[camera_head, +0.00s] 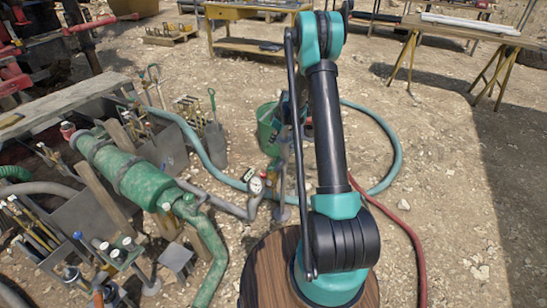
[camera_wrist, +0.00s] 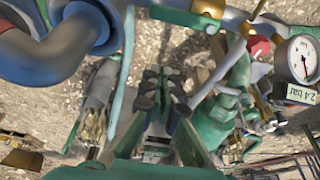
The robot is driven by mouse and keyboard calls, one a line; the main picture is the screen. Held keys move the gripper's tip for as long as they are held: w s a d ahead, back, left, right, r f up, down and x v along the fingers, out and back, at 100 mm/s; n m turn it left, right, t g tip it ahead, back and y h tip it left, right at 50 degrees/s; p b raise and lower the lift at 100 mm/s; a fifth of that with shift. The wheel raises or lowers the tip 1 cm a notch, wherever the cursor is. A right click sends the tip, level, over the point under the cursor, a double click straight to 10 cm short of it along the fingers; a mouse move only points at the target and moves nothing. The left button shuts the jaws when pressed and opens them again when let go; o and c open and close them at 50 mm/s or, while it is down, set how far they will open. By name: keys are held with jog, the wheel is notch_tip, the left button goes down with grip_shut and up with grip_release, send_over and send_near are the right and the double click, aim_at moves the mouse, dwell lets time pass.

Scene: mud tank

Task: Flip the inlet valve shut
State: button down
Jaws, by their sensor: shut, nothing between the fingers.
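My gripper (camera_wrist: 163,88) is in the lower middle of the wrist view, its dark fingers together with nothing seen between them. In the head view my arm hides most of it. A pressure gauge (camera_wrist: 300,60) with a "2.4 bar" tag is at the right of the wrist view, and it shows in the head view (camera_head: 256,186) left of my arm. Pipework with a brass fitting (camera_wrist: 208,8) crosses the top of the wrist view. A red part (camera_wrist: 258,47) sits beside the gauge. I cannot tell which part is the inlet valve or how its handle stands.
A green cylindrical tank (camera_head: 130,170) with hoses lies at the left among tools. A green bucket (camera_head: 268,128) stands behind my arm. A blue-grey hose (camera_head: 385,125) and a red hose (camera_head: 412,235) curve over the gravel. Open ground lies at the right, before a trestle table (camera_head: 470,30).

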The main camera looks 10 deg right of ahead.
aim_at(274, 163)
jog(key=shift+f, duration=0.1)
jog(key=shift+s+d+f, duration=0.1)
jog(key=shift+d+f, duration=0.05)
jog(key=shift+f, duration=2.2)
jog(key=shift+s+d+f, duration=0.1)
jog(key=shift+d+f, duration=0.05)
jog(key=shift+f, duration=2.15)
